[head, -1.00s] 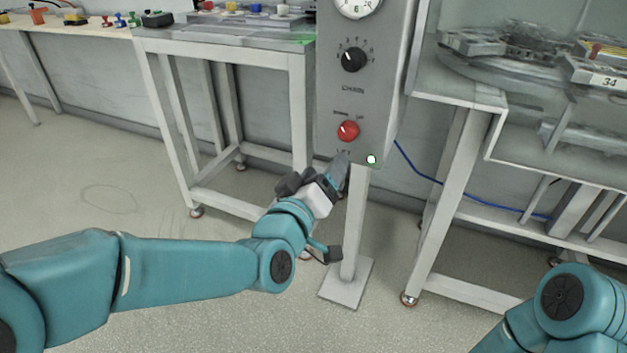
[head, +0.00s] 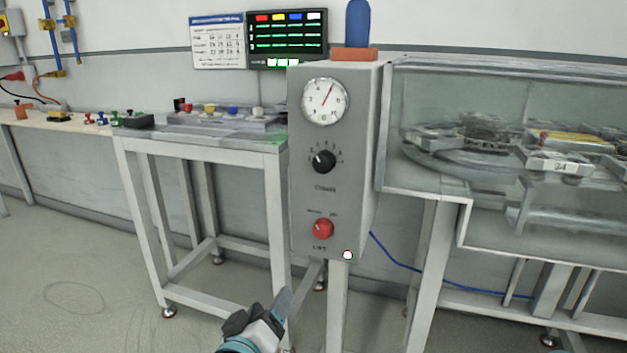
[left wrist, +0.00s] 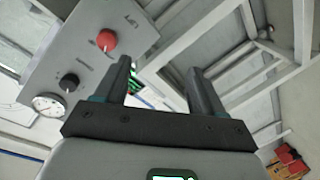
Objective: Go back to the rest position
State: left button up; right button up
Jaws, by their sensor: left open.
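My left gripper (head: 284,306) is low in the head view, in front of and below the grey control box (head: 338,180). In the left wrist view its two fingers (left wrist: 163,85) stand apart with nothing between them. The box carries a round dial (head: 325,101), a black knob (head: 322,161) and a red knob (head: 322,229). The red knob also shows in the left wrist view (left wrist: 106,40), beside the fingers and apart from them. My right gripper is out of view.
A bench (head: 200,146) with coloured pieces stands left of the box. A glass-fronted ring track (head: 470,160) is on the right. A blue cable (head: 400,262) hangs below it. The floor at the left (head: 70,260) is clear.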

pick_arm(q)
jog(key=s+a+f+g+y, duration=0.1)
jog(key=s+a+f+g, duration=0.1)
jog(key=f, duration=0.7)
jog(key=s+a+f+g, duration=0.3)
jog(key=f, duration=0.6)
jog(key=s+a+f+g+y, duration=0.1)
jog(key=s+a+f+g, duration=0.1)
jog(key=f, duration=0.7)
jog(key=s+d+f+m+g+h, duration=0.1)
jog(key=s+f+g, duration=0.35)
jog(key=s, duration=0.45)
jog(key=s+d+f+m+g+h, duration=0.1)
jog(key=s+d+f+m+g, duration=0.1)
jog(key=s+f+g, duration=0.5)
notch_tip(320, 180, up, 33)
jog(key=s+d+t+p, duration=0.1)
jog(key=s+t+p, duration=0.2)
jog(key=p, duration=3)
